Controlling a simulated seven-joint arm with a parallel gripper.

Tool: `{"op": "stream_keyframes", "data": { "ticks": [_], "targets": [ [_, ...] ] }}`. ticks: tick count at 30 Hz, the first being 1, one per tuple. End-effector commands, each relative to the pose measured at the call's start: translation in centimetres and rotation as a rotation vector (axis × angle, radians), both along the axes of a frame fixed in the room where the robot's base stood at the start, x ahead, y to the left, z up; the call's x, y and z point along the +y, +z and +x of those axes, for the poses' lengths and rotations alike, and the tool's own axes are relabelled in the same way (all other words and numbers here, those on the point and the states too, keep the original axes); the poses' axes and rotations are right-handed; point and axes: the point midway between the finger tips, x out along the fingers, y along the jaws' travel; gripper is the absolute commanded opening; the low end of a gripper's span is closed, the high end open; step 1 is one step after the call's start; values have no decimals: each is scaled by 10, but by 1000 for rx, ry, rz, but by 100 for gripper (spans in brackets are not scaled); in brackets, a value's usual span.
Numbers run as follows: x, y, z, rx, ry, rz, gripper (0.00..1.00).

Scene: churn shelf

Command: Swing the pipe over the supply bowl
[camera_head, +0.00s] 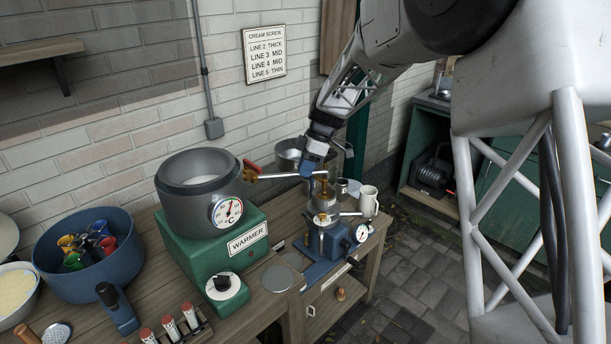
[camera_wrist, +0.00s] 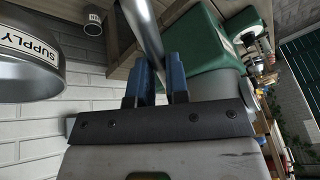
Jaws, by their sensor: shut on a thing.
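The pipe (camera_head: 280,176) is a thin metal tube running right from the brass tap on the grey warmer pot. My gripper (camera_head: 311,170) with blue fingers is at its free end. In the wrist view the pipe (camera_wrist: 143,30) passes between the blue fingertips (camera_wrist: 154,78), which are shut on it. The supply bowl (camera_wrist: 30,75) is a metal bowl labelled SUPPLY, left of the pipe and apart from it in that view. In the head view the bowl (camera_head: 288,146) shows behind the pipe, partly hidden by my arm and the pipe.
The grey pot (camera_head: 185,205) stands on the green warmer (camera_head: 205,250); its tap has a red handle (camera_head: 251,166). A metal-topped machine on a blue base (camera_head: 325,240) stands below my gripper. A white mug (camera_head: 368,200) is right of it. A blue tub (camera_head: 85,275) holds colourful items at left.

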Motion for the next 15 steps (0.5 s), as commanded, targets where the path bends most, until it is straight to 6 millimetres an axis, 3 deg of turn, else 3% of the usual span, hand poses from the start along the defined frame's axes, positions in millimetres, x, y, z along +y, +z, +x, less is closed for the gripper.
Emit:
{"op": "stream_keyframes", "data": {
  "ticks": [15],
  "targets": [
    [32,0,65,-1,491,0,0]
  ]
}}
